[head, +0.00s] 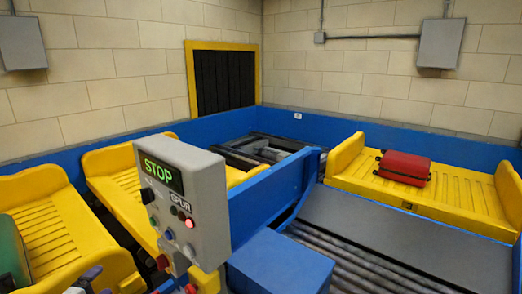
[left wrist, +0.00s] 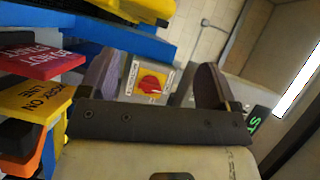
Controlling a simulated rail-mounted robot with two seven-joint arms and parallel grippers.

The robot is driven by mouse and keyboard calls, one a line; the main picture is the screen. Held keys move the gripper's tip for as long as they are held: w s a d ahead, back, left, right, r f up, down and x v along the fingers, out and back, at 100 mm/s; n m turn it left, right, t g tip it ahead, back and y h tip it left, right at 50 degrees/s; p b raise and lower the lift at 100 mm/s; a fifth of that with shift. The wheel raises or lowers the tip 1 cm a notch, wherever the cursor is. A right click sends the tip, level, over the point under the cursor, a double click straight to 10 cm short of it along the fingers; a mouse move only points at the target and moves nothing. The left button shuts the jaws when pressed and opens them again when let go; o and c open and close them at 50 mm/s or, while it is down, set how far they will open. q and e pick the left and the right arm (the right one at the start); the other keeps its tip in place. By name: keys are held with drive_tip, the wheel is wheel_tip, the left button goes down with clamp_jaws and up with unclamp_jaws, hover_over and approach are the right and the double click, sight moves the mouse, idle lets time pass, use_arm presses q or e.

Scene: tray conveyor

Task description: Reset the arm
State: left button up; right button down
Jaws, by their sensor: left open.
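My left gripper (head: 88,279) shows only partly at the bottom left of the head view, beside and below the grey control box (head: 205,205). In the left wrist view, its two purple-grey fingers (left wrist: 156,84) are wide apart with nothing held. A red rotary switch (left wrist: 151,83) on a yellow plate appears between the fingers, beyond them; I cannot tell how far away. The control box has a green "STOP" display (head: 160,172), several buttons and a lit red lamp (head: 189,250). My right gripper is in neither view.
Yellow trays (head: 118,195) stand on the blue-walled conveyor (head: 120,145). A red suitcase (head: 403,167) lies on the right tray (head: 460,193). A green item (head: 12,250) sits at the left edge. Red and yellow lettered plates (left wrist: 35,100) are left in the wrist view.

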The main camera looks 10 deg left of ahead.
use_arm(q)
drive_tip(key=s+d+r+n+g+y, duration=0.3)
drive_tip(key=d+r+n+g+y, duration=0.15)
drive_tip(key=n+y, duration=0.4)
drive_tip(key=s+d+f+n+g+h, duration=0.2)
drive_tip(key=s+d+f+h, duration=0.15)
drive_tip(key=s+d, duration=0.65)
drive_tip(key=s+d+f+n+g+h, duration=0.25)
drive_tip(key=s+d+f, duration=0.35)
drive_tip(key=d, duration=0.6)
drive_tip(key=s+d+f+n+g+h, duration=0.1)
drive_tip(key=s+d+f, duration=0.2)
drive_tip(key=s, duration=0.4)
drive_tip(key=s+d+f+g+h, duration=0.1)
drive_tip(key=s+d+f+g, duration=0.15)
drive_tip(key=s, duration=0.45)
drive_tip(key=s+d+f+n+g+h, duration=0.1)
drive_tip(key=s+d+f, duration=0.25)
drive_tip(key=s, duration=0.25)
wheel_tip(320, 180, up, 33)
drive_tip(key=p, duration=3.3)
drive_tip(key=shift+w+r, duration=0.2)
